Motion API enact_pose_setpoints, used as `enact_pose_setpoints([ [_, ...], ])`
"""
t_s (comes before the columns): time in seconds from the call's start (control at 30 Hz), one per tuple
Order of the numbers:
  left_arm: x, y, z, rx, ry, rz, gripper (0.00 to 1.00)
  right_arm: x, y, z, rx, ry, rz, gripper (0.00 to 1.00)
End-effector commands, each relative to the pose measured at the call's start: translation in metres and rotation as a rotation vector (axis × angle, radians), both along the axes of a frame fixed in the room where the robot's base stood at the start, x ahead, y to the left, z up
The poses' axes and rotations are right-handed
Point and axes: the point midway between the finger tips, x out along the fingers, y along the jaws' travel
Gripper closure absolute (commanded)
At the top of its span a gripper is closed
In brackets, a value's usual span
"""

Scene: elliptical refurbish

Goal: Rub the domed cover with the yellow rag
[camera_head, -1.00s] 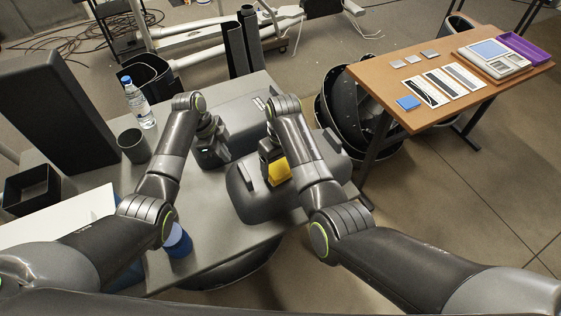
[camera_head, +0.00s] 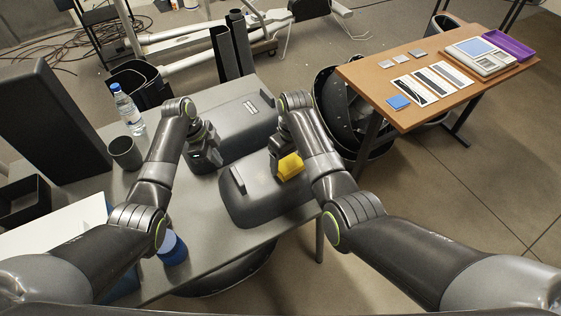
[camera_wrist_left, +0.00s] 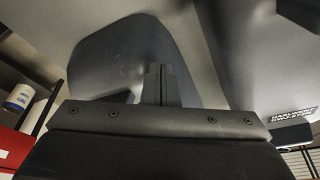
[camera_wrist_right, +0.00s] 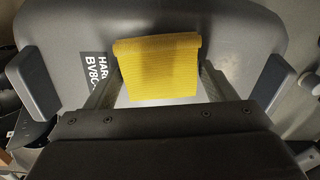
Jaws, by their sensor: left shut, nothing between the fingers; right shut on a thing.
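The domed cover (camera_head: 258,202) is a dark grey, rounded shell lying on the grey table, with an upright grip at its left end. My right gripper (camera_head: 283,164) is over its right part, shut on the yellow rag (camera_head: 291,166). Whether the rag touches the cover is hard to tell. My left gripper (camera_head: 203,164) is shut and empty, left of the cover; its closed fingers (camera_wrist_left: 161,84) show in the left wrist view.
A second grey housing (camera_head: 232,118) lies behind the cover. A bottle (camera_head: 129,112), a dark cup (camera_head: 125,152), a blue-lidded container (camera_head: 172,248) and a tall dark panel (camera_head: 52,125) stand at left. A wooden table (camera_head: 375,80) with cards is at right.

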Motion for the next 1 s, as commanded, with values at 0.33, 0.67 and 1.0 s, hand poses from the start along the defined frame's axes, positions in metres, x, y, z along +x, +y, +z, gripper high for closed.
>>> enact_pose_setpoints([
  [0.33,0.0,0.0,0.0,0.0,0.0,0.0,1.0,0.0,-0.002,0.001,-0.002,0.002,-0.002,0.44],
  [0.67,0.0,0.0,0.0,0.0,0.0,0.0,1.0,0.001,-0.001,0.035,0.0,-0.002,0.0,0.44],
  [1.0,0.0,0.0,0.0,0.0,0.0,0.0,1.0,0.0,0.0,0.06,0.0,0.0,0.0,0.44],
])
